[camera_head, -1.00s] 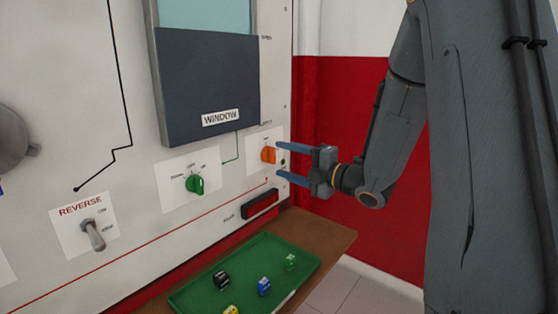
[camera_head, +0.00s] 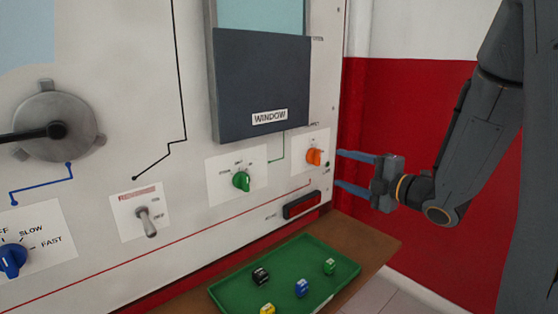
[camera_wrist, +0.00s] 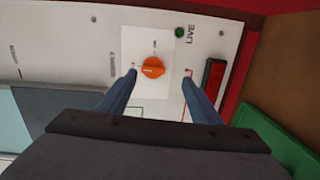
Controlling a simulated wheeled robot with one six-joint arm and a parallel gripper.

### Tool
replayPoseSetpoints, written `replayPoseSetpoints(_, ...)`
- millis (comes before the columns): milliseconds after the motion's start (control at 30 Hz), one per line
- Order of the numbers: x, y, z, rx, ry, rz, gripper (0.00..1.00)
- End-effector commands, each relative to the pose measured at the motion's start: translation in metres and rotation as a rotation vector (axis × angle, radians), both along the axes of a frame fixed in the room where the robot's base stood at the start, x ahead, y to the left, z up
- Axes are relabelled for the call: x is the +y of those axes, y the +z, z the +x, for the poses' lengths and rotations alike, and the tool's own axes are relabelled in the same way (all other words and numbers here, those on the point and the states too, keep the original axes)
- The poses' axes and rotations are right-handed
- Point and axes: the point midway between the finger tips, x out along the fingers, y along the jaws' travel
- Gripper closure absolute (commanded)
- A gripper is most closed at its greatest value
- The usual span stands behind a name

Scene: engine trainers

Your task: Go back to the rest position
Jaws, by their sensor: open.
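My gripper (camera_head: 354,171) is open and empty, with its two blue-grey fingers spread apart. It is at the right edge of the white panel (camera_head: 190,75), its fingertips pointing left toward the orange knob (camera_head: 314,157). In the wrist view, my gripper (camera_wrist: 157,92) has its fingers on either side of the orange knob (camera_wrist: 152,68), apart from it. My arm reaches in from the right of the head view.
A green knob (camera_head: 241,181), a toggle switch (camera_head: 147,222), a blue knob (camera_head: 12,260) and a red rocker (camera_head: 303,204) are on the panel. A green tray (camera_head: 232,296) with several small coloured blocks lies on a brown shelf (camera_head: 372,246) below. A red wall (camera_head: 385,110) is behind.

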Motion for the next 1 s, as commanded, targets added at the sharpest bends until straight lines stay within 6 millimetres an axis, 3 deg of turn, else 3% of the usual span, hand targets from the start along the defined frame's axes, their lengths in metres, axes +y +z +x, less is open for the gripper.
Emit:
replayPoseSetpoints(200, -0.013, -0.024, 0.007, 0.339, -0.289, 0.113, 0.41)
replayPoseSetpoints(367, -0.025, -0.051, -0.019, 0.618, -0.560, 0.259, 0.41)
replayPoseSetpoints(567, -0.023, -0.080, -0.090, 0.955, -0.915, 0.476, 0.41)
replayPoseSetpoints(700, -0.006, -0.093, -0.159, 1.186, -1.170, 0.624, 0.41)
replayPoseSetpoints(900, 0.030, -0.095, -0.250, 1.448, -1.475, 0.772, 0.41)
replayPoseSetpoints(1000, 0.043, -0.092, -0.278, 1.523, -1.565, 0.805, 0.41)
